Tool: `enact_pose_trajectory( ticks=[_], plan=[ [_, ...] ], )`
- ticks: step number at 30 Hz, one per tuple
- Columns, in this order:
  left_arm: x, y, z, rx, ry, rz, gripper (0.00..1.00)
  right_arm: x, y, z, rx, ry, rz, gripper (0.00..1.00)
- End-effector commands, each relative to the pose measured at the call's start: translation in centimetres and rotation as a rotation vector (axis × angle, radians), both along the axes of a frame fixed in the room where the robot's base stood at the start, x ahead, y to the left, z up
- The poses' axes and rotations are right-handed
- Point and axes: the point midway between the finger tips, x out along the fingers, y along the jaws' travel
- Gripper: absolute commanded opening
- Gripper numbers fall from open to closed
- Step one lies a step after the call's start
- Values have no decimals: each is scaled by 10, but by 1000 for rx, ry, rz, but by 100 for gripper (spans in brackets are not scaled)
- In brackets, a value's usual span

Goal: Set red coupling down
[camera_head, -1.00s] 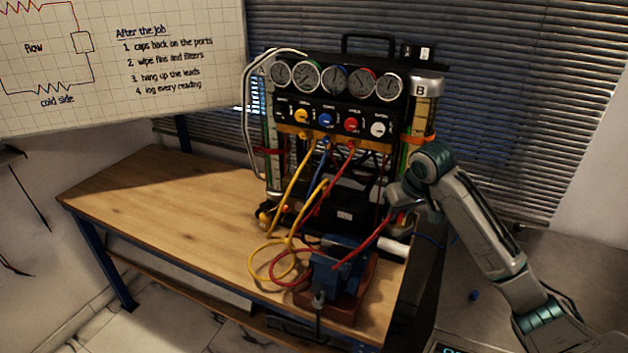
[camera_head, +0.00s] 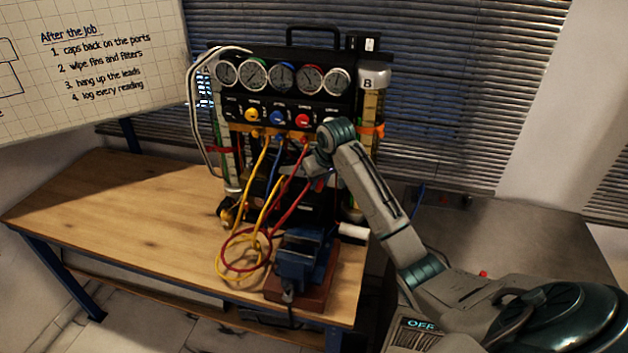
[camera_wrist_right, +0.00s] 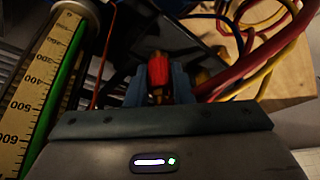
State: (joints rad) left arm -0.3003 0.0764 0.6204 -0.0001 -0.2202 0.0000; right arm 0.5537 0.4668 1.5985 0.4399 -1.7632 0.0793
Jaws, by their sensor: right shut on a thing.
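The red coupling (camera_wrist_right: 158,70), with brass at its end, sits between the two blue-grey fingers of my right gripper (camera_wrist_right: 158,88) in the right wrist view. The fingers are shut on it. A thick red hose (camera_head: 290,205) runs from near the gripper down to loops on the bench. My left gripper is not in view.
The gauge rig (camera_head: 283,97) has dials, coloured knobs and hanging yellow, blue and red hoses. A blue vise (camera_head: 300,255) stands at the bench front, close to the hose loops. The wooden bench (camera_head: 110,205) is clear at left. A scaled cylinder (camera_wrist_right: 45,75) is near my right wrist.

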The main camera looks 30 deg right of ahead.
Motion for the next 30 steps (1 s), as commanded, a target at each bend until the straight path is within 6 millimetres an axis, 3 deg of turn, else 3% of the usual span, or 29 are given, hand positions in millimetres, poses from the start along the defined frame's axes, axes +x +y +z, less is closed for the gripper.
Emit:
enact_pose_trajectory(
  ticks=[8,14,28,29,30],
  plan=[
    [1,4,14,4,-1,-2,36,22,1,-2,1,2,-1,0],
    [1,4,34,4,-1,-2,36,20,0,-29,-1,2,0,0],
    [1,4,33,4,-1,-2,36,20,0,-41,-1,-1,0,0],
    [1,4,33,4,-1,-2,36,21,0,-41,-1,-1,0,27],
    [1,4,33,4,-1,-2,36,20,0,-41,-1,-1,-1,35]
  ],
)
